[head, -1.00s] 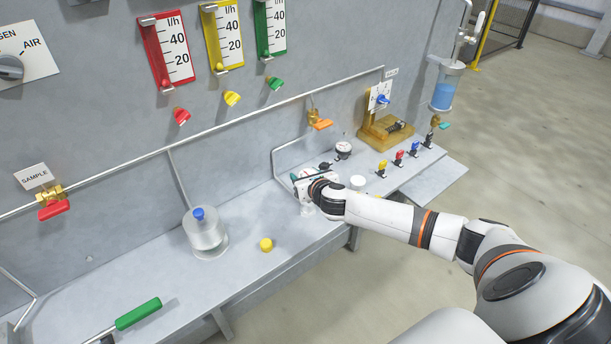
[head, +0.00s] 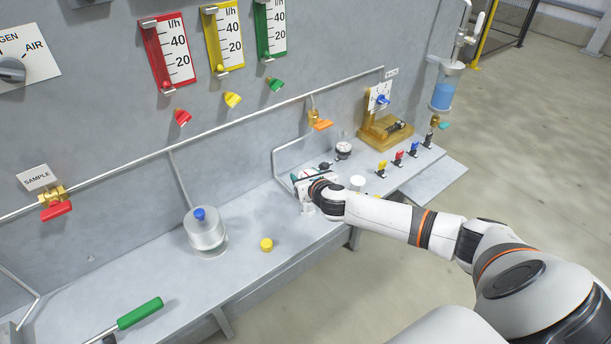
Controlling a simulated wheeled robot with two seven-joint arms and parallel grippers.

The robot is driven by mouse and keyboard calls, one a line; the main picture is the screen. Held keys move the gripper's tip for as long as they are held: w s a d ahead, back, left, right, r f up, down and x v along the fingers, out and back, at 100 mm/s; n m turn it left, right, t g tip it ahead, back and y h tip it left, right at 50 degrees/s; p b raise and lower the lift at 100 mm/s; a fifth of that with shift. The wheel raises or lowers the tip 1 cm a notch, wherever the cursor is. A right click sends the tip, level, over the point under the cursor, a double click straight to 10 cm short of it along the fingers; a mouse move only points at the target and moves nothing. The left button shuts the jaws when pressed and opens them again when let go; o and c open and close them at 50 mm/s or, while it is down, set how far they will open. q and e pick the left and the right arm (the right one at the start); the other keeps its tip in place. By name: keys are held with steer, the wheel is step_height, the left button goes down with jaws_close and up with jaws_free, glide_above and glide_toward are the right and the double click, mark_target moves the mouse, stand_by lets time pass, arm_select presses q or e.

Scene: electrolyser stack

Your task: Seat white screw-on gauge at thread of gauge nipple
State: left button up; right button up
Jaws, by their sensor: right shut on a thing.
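My right gripper (head: 306,184) is over the bench beside the bent thin pipe, seen from behind and small. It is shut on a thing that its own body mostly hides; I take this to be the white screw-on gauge. I cannot make out the gauge's face or the thread of the gauge nipple, so I cannot tell whether they touch. A small round black-and-white gauge-like part (head: 343,150) stands on the bench just beyond the gripper. My left gripper is not in view.
The bench (head: 300,245) also carries a metal pot with blue knob (head: 206,232), a yellow cap (head: 266,244), a green-handled tool (head: 139,313) and a white cylinder (head: 357,183). Several small coloured valves and a wooden stand (head: 385,134) are at right. A panel wall with pipes stands behind.

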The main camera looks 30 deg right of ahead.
steer(key=shift+f+b, duration=0.8)
steer(key=shift+f, duration=0.25)
stand_by(0.4)
steer(key=o, duration=1.1)
steer(key=shift+s, duration=0.1)
steer(key=b+v, duration=0.2)
steer(key=v, duration=1)
steer(key=shift+b, duration=0.3)
steer(key=shift+r, duration=0.15)
